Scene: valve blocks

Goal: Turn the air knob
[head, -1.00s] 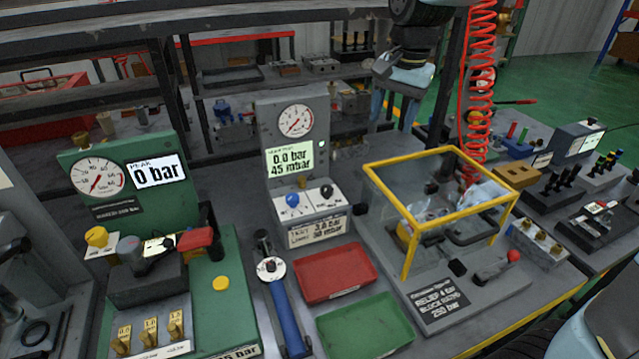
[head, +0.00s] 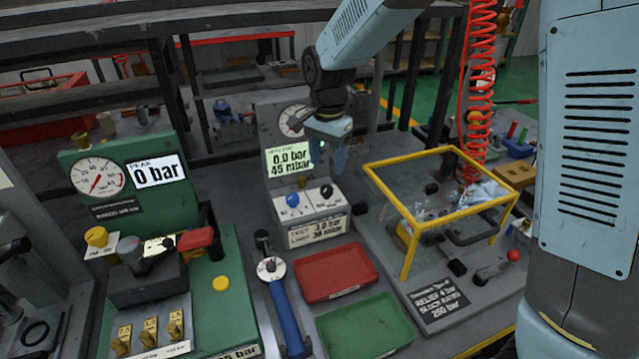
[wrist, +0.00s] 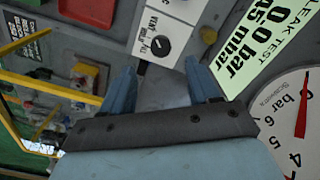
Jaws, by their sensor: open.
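The grey leak test unit (head: 262,150) carries a blue knob (head: 292,200) and a black knob (head: 326,191) on its sloped white panel; I cannot read which one is marked air. The wrist view shows the black knob (wrist: 161,45) beside lettering that seems to read vent, hold, fill. My gripper (head: 325,165) hangs in front of the unit, above the black knob. In the wrist view my open gripper (wrist: 160,67) has its two blue fingers apart, with the black knob beyond the tips and nothing between them. The blue knob is outside the wrist view.
The unit's display (head: 289,158) reads 0.0 bar, 45 mbar, below a round gauge (head: 292,121). A yellow-framed clear guard (head: 408,245) stands to the right. Red (head: 335,272) and green (head: 365,325) trays lie in front. A green test stand (head: 235,290) is at left.

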